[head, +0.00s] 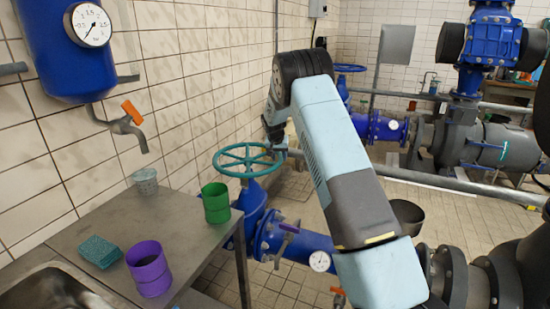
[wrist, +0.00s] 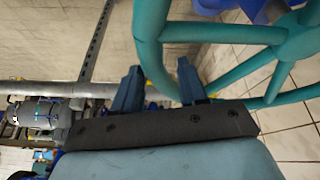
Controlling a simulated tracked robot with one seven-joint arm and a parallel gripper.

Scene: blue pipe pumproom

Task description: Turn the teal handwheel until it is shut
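The teal handwheel (head: 248,160) lies nearly flat on top of a blue valve (head: 252,205) beside the metal table. My gripper (head: 279,143) is at the wheel's right side in the head view, with its fingertips hard to make out. In the wrist view the wheel's thick rim (wrist: 150,38) and spokes fill the upper right. There my gripper (wrist: 160,74) has its two fingers spread, with the rim running between them. The rim is close to the left finger, and a gap shows towards the right finger. I cannot tell whether either finger touches the rim.
The metal table (head: 130,215) carries a green cup (head: 215,203), a purple cup (head: 149,268) and a teal sponge (head: 99,251). A tiled wall stands behind the wheel. A blue pipe (head: 300,243) with a gauge (head: 319,261) runs below my arm. Another blue handwheel (head: 347,68) stands farther back.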

